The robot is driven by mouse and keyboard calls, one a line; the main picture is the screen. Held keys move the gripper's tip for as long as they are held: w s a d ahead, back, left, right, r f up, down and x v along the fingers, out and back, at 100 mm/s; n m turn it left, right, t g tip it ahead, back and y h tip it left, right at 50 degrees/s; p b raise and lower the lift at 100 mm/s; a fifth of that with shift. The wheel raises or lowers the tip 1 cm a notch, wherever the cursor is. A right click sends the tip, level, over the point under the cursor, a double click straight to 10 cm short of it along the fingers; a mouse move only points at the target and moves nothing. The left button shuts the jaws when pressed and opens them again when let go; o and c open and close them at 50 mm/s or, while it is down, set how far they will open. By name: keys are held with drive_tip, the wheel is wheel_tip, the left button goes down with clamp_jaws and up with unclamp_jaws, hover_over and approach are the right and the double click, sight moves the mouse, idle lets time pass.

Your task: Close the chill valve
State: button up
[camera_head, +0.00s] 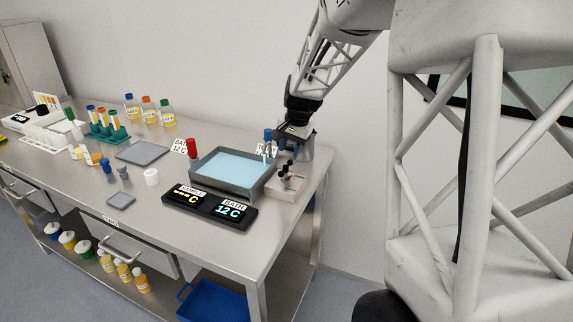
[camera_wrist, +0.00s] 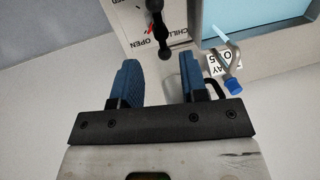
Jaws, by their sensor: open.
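The chill valve shows in the wrist view as a black lever (camera_wrist: 155,22) with a round knob, on a pale panel (camera_wrist: 122,20) lettered "CHILL" and "OPEN" with a red mark. The knob lies just beyond my gripper (camera_wrist: 158,63), in line with the gap between its two blue fingers. The fingers are apart and nothing is seen held. In the head view the valve's black handle (camera_head: 288,168) stands on a pale box at the bath's right end. My gripper (camera_head: 290,132) is behind and above it. I cannot tell whether a finger touches the lever.
The bath (camera_head: 232,168) of blue liquid stands beside the valve. A blue-capped tap (camera_wrist: 233,85) with a tag is close to my right finger in the wrist view. A black display (camera_head: 210,205) reads "BATH 12 C". Bottles and racks stand farther left.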

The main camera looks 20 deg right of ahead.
sight(286, 167)
drive_tip(key=shift+w+a+f, duration=0.15)
drive_tip(key=shift+f, duration=0.95)
drive_tip(key=shift+w+a+f, duration=0.15)
drive_tip(key=shift+f, duration=0.9)
drive_tip(key=shift+w+a+f, duration=0.15)
drive_tip(key=shift+f, duration=0.95)
clamp_jaws()
